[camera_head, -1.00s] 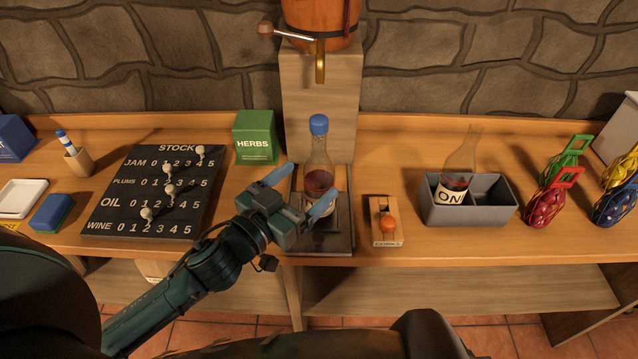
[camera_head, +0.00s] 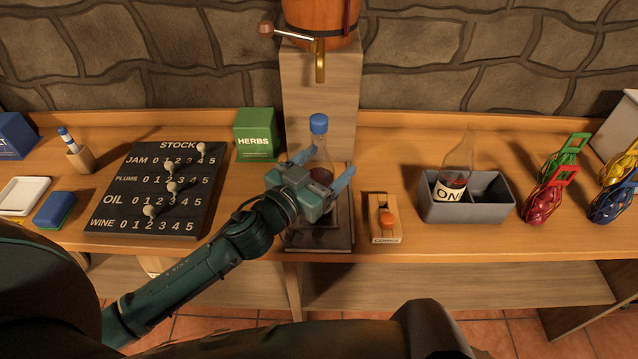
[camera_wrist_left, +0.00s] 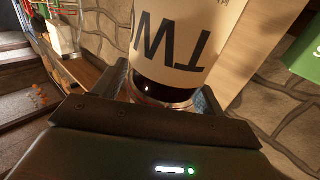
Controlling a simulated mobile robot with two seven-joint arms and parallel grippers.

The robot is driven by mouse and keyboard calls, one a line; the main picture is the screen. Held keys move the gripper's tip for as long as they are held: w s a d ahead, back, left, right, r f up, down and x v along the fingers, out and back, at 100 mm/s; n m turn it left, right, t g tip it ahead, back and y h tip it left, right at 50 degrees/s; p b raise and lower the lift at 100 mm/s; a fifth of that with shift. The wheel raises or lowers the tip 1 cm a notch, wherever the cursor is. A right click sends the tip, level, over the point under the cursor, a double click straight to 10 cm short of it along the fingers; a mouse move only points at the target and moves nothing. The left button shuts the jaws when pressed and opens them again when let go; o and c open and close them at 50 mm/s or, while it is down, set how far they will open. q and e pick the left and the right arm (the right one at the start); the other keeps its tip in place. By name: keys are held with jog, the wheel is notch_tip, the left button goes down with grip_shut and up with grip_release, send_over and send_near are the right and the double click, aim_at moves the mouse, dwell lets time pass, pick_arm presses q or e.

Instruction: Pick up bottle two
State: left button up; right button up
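Bottle two (camera_head: 319,148), clear glass with dark red liquid and a blue cap, stands upright on a dark tray (camera_head: 348,238) below the barrel's tap. My left gripper (camera_head: 322,168) is open in front of it, with one blue finger on each side of the bottle. In the left wrist view the bottle's pale label (camera_wrist_left: 185,40) reads "TW" upside down, and the glass lies between the two fingers, seemingly without being clamped. The gripper hides the bottle's lower part in the head view. My right gripper is not in view.
A wooden barrel (camera_head: 320,22) with a brass tap (camera_head: 320,65) sits above and behind. To the right are a cork holder (camera_head: 384,228) and a grey crate (camera_head: 470,212) holding bottle one (camera_head: 459,160). A stock board (camera_head: 150,190) and green herbs box (camera_head: 256,135) are left.

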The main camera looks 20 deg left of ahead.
pick_arm(q)
jog(key=c, duration=1.2)
jog(key=shift+r, duration=0.1)
jog(key=shift+r, duration=0.1)
